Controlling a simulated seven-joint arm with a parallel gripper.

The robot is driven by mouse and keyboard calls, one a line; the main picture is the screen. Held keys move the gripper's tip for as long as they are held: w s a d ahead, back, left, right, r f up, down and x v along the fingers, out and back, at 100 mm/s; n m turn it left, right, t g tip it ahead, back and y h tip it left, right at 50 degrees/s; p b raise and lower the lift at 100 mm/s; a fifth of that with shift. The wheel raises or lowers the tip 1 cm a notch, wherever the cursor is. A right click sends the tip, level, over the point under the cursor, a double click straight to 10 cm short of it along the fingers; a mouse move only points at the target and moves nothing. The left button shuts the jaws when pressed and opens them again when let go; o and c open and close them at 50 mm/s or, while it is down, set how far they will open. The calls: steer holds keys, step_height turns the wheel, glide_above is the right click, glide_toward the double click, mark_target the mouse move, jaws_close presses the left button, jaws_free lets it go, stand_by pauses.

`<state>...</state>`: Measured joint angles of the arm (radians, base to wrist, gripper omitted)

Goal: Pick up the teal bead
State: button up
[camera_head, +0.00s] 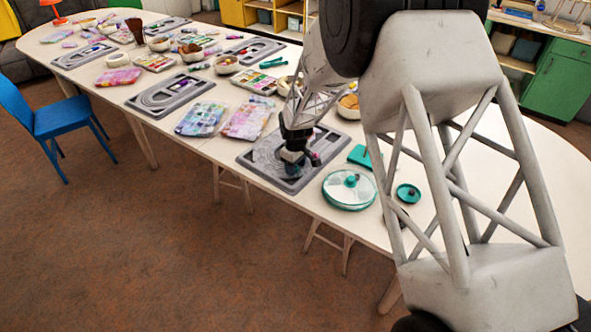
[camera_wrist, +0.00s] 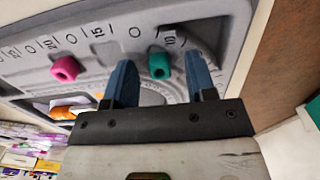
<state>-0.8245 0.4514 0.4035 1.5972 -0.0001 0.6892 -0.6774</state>
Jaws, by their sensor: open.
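The teal bead (camera_wrist: 159,64) lies on the grey bead board (camera_wrist: 215,28) in the wrist view, near the printed number scale. The fingers are apart with a gap on both sides of the bead; I cannot tell how far the tips are above the board. In the head view my gripper (camera_head: 294,152) is low over the grey board (camera_head: 254,160), and I cannot make out the teal bead there.
A pink bead (camera_wrist: 65,69) lies on the board, left of the teal one. An orange bead (camera_wrist: 68,113) is partly hidden near the left finger. A round teal-rimmed container (camera_head: 349,190) stands right of the board, and patterned bags (camera_head: 247,118) lie to its left.

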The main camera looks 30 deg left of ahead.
steer(key=shift+f, duration=0.1)
stand_by(0.5)
jaws_close()
